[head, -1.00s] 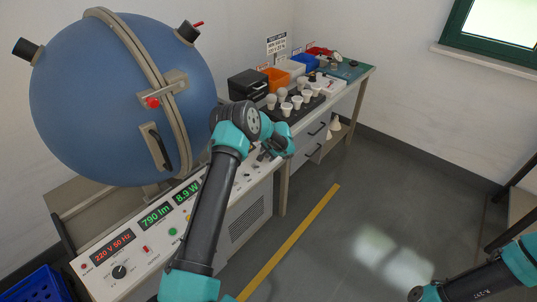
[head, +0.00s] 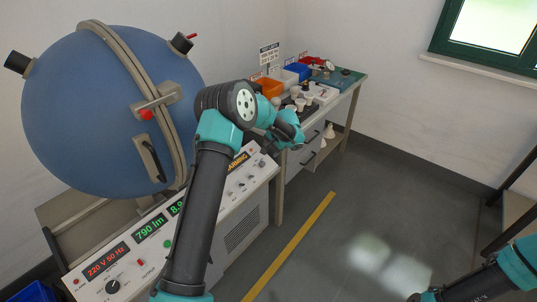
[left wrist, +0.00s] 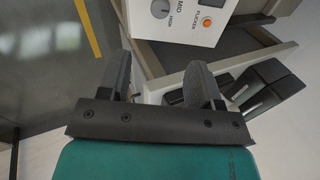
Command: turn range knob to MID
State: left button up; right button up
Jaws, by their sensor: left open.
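The range knob (left wrist: 160,8) is a round grey knob at the top edge of the left wrist view, with MID and HIGH printed beside it on the white panel. The panel belongs to the long white console (head: 190,225) under the blue sphere in the head view. I cannot surely single out that knob in the head view. My left gripper (left wrist: 160,60) is open, its two dark fingers apart with nothing between them. In the head view it (head: 283,143) is past the console's right end, apart from the panel.
The blue sphere (head: 95,120) stands over the console at the left. An orange flicker button (left wrist: 206,22) is near the knob. The back bench (head: 345,85) holds bins (head: 297,72) and bulbs. A yellow line (head: 290,245) crosses open floor.

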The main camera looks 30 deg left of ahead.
pick_arm(q)
jog(key=shift+v, duration=1.6)
jog(key=s+d+f+g+h, duration=0.1)
jog(key=s+d+f+h, duration=0.2)
jog(key=s+d+f, duration=0.45)
jog(key=s+d+f+g+h, duration=0.1)
jog(key=s+d+f+h, duration=0.35)
jog(key=s+f, duration=0.5)
jog(key=s+d+f+n, duration=0.1)
jog(key=s+d+n, duration=0.1)
jog(key=s, duration=0.8)
jog(key=s+d+f+n+t, duration=0.1)
jog(key=s+d+f+n, duration=0.1)
jog(key=s, duration=0.9)
jog(key=shift+s+d+n+h, duration=0.25)
jog(key=shift+d+n+h, duration=0.2)
jog(key=shift+d+n, duration=0.1)
jog(key=shift+w, duration=0.1)
jog(key=shift+c, duration=0.4)
